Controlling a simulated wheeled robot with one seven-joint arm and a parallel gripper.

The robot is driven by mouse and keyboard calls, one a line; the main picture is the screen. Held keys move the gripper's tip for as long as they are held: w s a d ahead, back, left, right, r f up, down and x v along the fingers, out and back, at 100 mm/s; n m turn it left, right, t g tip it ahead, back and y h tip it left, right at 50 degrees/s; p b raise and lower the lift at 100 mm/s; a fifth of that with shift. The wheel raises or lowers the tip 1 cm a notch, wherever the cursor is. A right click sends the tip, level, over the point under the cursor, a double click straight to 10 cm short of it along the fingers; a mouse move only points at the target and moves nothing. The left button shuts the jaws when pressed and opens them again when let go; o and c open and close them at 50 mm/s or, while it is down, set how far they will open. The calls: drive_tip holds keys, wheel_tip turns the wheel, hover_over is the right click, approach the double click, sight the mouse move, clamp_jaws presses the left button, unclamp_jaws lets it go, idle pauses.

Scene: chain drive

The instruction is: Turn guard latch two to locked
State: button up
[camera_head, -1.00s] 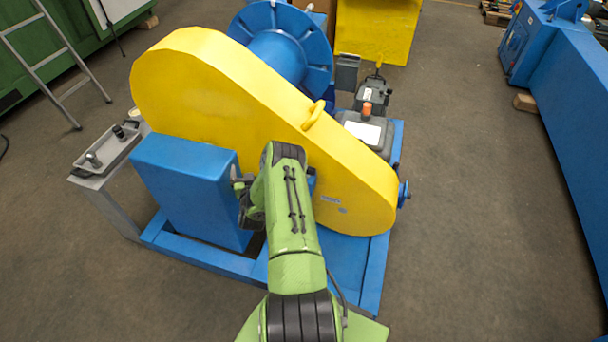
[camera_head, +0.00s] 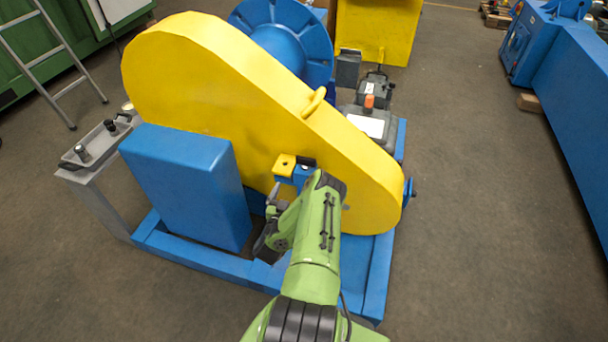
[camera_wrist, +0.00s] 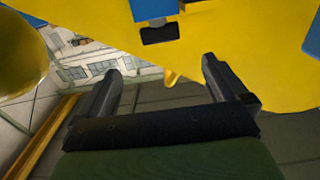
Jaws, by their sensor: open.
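The large yellow chain guard (camera_head: 200,75) stands on a blue frame. On its near face is a small latch (camera_head: 290,167) with a yellow block, blue bracket and dark part; I cannot tell whether it is latch two or how it is turned. My gripper (camera_head: 268,222) is below and left of it, apart from it, and partly hidden by my arm. In the wrist view my gripper (camera_wrist: 158,82) is open with nothing between its fingers. Beyond the fingers, a blue fitting (camera_wrist: 153,9) with a dark slotted part (camera_wrist: 160,33) sits on the yellow guard; another blue piece (camera_wrist: 313,36) shows at the right edge.
A blue box (camera_head: 185,185) stands left of my gripper, close to it. A yellow handle (camera_head: 313,101) sticks out from the guard's top edge.

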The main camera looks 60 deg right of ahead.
sight(305, 163)
drive_tip(key=d+b, duration=0.1)
drive_tip(key=d, duration=0.3)
drive_tip(key=w+d+b, duration=0.1)
drive_tip(key=d, duration=0.3)
drive_tip(key=w+d+b, duration=0.1)
drive_tip(key=d+b, duration=0.1)
drive_tip(key=d, duration=0.3)
drive_tip(key=shift+d, duration=0.1)
drive_tip(key=c, duration=0.9)
drive_tip(key=shift+c, duration=0.2)
